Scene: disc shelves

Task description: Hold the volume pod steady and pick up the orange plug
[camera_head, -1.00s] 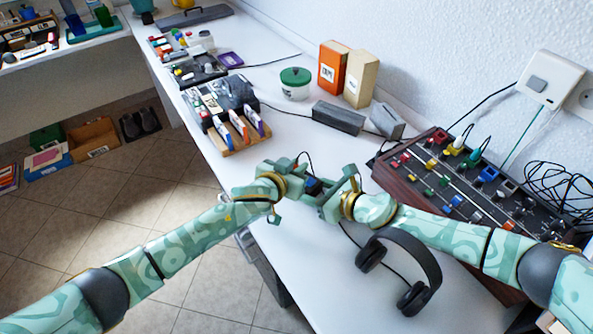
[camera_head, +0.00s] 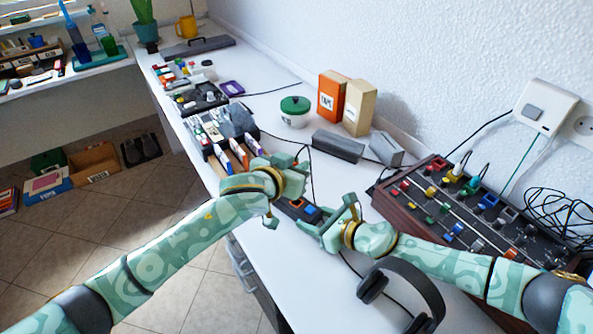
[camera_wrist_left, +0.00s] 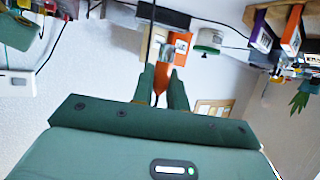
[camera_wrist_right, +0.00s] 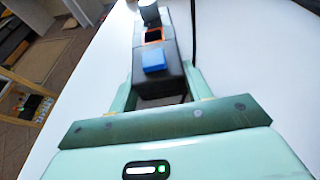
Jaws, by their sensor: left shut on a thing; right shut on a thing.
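The volume pod (camera_head: 311,210) is a small dark box on the white desk. In the right wrist view the pod (camera_wrist_right: 173,88) shows a blue button (camera_wrist_right: 154,60), an orange-rimmed socket (camera_wrist_right: 153,35) and a grey knob (camera_wrist_right: 150,14) at the far end. My right gripper (camera_head: 312,222) is shut around the near end of the pod. My left gripper (camera_head: 303,172) is shut on the orange plug and is above and apart from the pod.
Headphones (camera_head: 425,290) lie near the desk's front. A mixer (camera_head: 450,205) with several knobs stands at right. A rack of upright cards (camera_head: 238,157) is close behind my left gripper. Grey blocks (camera_head: 338,146) and a green-lidded tub (camera_head: 295,112) stand farther back.

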